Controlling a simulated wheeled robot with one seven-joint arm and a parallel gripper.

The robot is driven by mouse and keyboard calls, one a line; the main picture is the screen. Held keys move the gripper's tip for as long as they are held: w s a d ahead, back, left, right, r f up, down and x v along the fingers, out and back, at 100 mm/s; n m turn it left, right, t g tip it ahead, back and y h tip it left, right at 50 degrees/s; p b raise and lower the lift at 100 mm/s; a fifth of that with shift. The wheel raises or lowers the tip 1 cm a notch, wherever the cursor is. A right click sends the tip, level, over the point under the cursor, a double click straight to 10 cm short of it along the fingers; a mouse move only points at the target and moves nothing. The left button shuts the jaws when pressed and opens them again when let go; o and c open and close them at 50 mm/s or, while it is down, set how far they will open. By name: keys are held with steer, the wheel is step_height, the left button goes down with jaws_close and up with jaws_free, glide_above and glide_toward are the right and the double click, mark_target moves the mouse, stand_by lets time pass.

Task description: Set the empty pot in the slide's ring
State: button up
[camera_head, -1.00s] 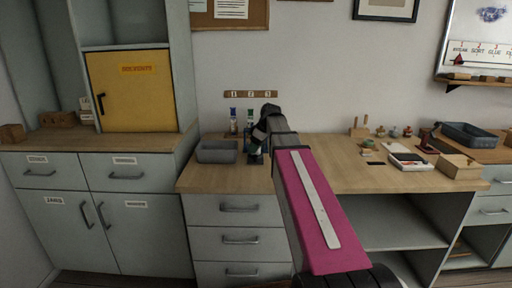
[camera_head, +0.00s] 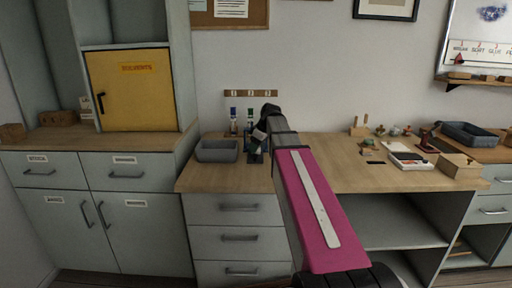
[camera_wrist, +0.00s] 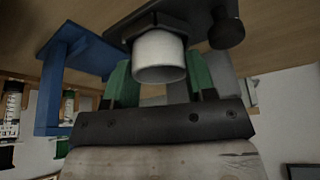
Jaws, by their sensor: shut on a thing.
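The pot (camera_wrist: 160,57) is a small white cylinder in the middle of the wrist view, which looks upside down. My gripper (camera_wrist: 163,84) has green fingers on both sides of the pot and is shut on it. The slide's ring (camera_wrist: 158,24) is a dark, angular piece against the pot's far end. I cannot tell whether that end is fully seated in it. A dark round knob (camera_wrist: 226,33) is right of the ring. In the head view my gripper (camera_head: 257,148) is low over the counter; the pot is too small to make out there.
A blue stand (camera_wrist: 60,80) is close left of the ring in the wrist view. Two bottles (camera_head: 234,122) stand behind my gripper. A grey bin (camera_head: 217,151) is to its left. The wooden counter (camera_head: 325,170) to the right is mostly bare; small objects and boxes lie farther right.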

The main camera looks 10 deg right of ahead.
steer(key=shift+f, duration=0.2)
stand_by(0.7)
steer(key=o, duration=1)
steer(key=shift+s, duration=0.1)
steer(key=shift+v, duration=2.45)
steer(key=shift+r, duration=0.15)
steer(key=v, duration=1)
steer(key=shift+d+r, duration=0.15)
steer(key=shift+r, duration=0.15)
